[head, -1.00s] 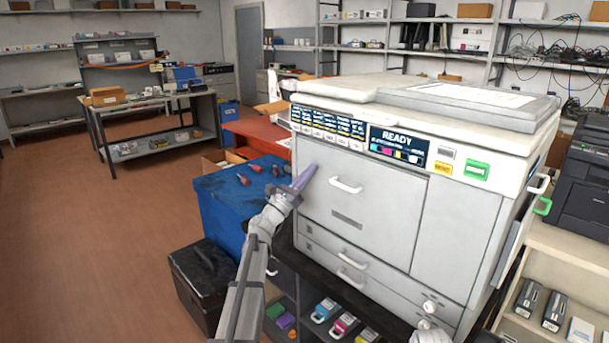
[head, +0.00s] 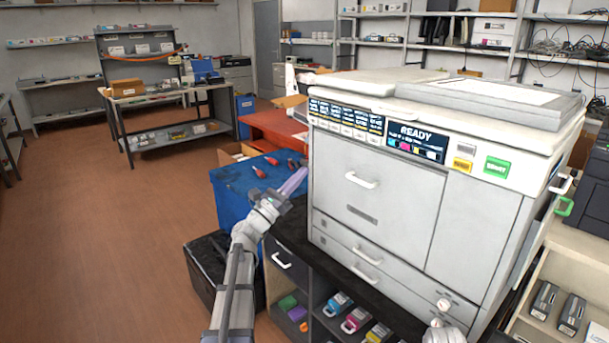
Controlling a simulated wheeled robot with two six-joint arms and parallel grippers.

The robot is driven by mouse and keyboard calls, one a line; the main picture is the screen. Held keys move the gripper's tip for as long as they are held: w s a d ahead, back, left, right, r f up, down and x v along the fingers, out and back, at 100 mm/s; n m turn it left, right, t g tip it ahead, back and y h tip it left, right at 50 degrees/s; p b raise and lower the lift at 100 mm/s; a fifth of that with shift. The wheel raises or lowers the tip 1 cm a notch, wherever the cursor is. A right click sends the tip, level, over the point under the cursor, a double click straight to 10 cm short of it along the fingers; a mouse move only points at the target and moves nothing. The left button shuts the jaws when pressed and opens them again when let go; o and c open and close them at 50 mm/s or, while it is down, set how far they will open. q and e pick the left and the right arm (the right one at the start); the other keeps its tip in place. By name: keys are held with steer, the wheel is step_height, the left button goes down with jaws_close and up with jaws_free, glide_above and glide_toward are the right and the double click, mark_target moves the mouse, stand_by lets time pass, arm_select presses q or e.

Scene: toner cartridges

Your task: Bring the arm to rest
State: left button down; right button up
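The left arm reaches up from the bottom of the view. A small pale part of my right arm (head: 440,335) shows at the bottom edge; the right gripper itself cannot be made out.
A blue cabinet (head: 228,200) with red-handled tools on top stands left of the printer. A black box (head: 205,265) is on the floor. Coloured cartridges (head: 355,320) lie on the shelf below the printer. A shelf with dark cartridges (head: 572,312) is at right. The floor at left is clear.

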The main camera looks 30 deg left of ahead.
arm_select(q)
steer(key=s+d+f+m+g+h, duration=0.15)
steer(key=d+f+m+g, duration=0.4)
steer(key=d, duration=0.55)
steer(key=s+d+f+m+g+h, duration=0.1)
steer(key=s+d+f+m+g, duration=0.25)
steer(key=d+f+m, duration=0.5)
steer(key=s+d+f+m+g+h, duration=0.2)
steer(key=d+f+m+g, duration=0.3)
steer(key=d, duration=0.7)
steer(key=s+d+f+m+g+y, duration=0.3)
steer(key=s+d+f+m+g, duration=0.15)
steer(key=s+d, duration=0.25)
steer(key=s+a+f+m+g+y, duration=0.2)
steer(key=s+f+m+y, duration=0.3)
steer(key=s+m+y, duration=0.15)
steer(key=s+a+f+m+g+y, duration=0.2)
steer(key=s+f+m+y, duration=0.3)
steer(key=s, duration=0.3)
step_height(320, 180, up, 14)
steer(key=p, duration=1.3)
steer(key=shift+a+f+y, duration=0.2)
steer(key=shift+y, duration=0.1)
